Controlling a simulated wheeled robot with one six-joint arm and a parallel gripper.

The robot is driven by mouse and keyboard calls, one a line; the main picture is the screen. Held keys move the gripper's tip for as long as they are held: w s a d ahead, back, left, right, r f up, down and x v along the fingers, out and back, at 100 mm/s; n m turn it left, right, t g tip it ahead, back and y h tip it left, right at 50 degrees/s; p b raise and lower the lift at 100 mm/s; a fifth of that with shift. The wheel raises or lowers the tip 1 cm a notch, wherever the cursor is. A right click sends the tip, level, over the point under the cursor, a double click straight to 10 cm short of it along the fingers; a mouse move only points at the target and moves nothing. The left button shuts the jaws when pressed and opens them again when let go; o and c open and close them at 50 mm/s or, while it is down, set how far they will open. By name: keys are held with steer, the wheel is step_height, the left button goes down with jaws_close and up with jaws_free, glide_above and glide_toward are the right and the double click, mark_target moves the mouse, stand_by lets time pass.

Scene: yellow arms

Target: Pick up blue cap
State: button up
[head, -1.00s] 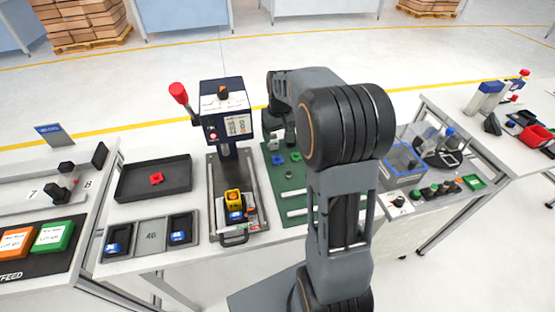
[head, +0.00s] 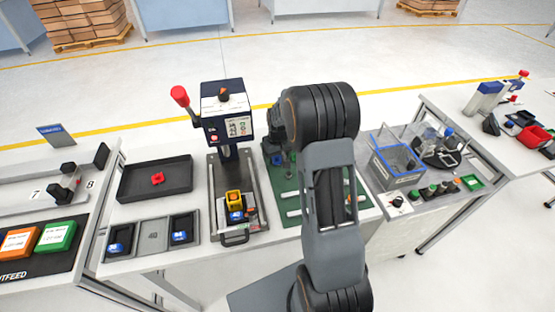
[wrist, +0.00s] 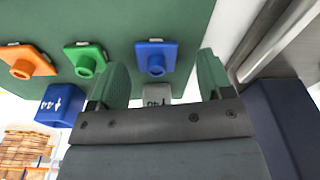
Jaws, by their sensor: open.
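The blue cap (wrist: 156,58), a flat plate with a round knob, lies on the green mat (wrist: 125,18) in the wrist view. A green cap (wrist: 86,62) and an orange cap (wrist: 24,64) lie in a row to its left. No contact is visible, and I cannot tell the height above the mat. In the head view my arm hides much of the mat (head: 290,205), and I cannot make out the blue cap there.
A grey block (wrist: 157,92) and a blue block (wrist: 60,104) stand near the fingers in the wrist view. A press (head: 226,110) with a red-knobbed lever stands left of the mat in the head view.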

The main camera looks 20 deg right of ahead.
steer(key=shift+f, duration=0.2)
steer(key=shift+c, duration=0.3)
steer(key=shift+s, duration=0.1)
steer(key=c, duration=1.1)
